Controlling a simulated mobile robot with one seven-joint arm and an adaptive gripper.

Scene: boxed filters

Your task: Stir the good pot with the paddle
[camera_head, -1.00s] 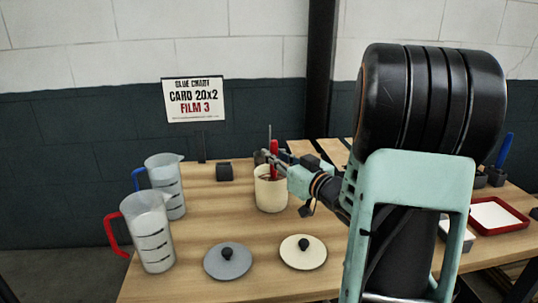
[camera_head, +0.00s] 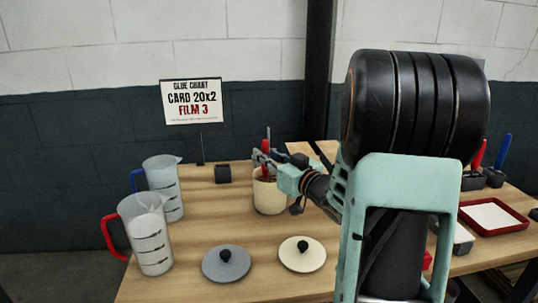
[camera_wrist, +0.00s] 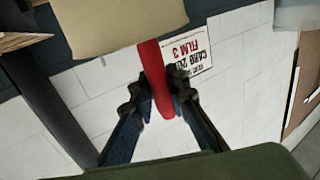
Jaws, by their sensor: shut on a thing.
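The cream pot (camera_head: 269,196) stands on the wooden table in the head view, its lid off. A red-handled paddle (camera_head: 266,146) stands in the pot, its lower end hidden inside. My gripper (camera_head: 264,160) is shut on the paddle just above the pot's rim. In the wrist view, the two fingers (camera_wrist: 160,92) close around the red handle (camera_wrist: 158,70), and the cream pot (camera_wrist: 115,25) fills the top edge. The pot's contents are mostly hidden.
A grey lid (camera_head: 226,265) and a cream lid (camera_head: 302,256) lie in front. A red-handled jug (camera_head: 150,240) and a blue-handled jug (camera_head: 164,190) stand left. A glue chart sign (camera_head: 192,102) stands behind. A red tray (camera_head: 492,231) and more paddles (camera_head: 502,152) are right.

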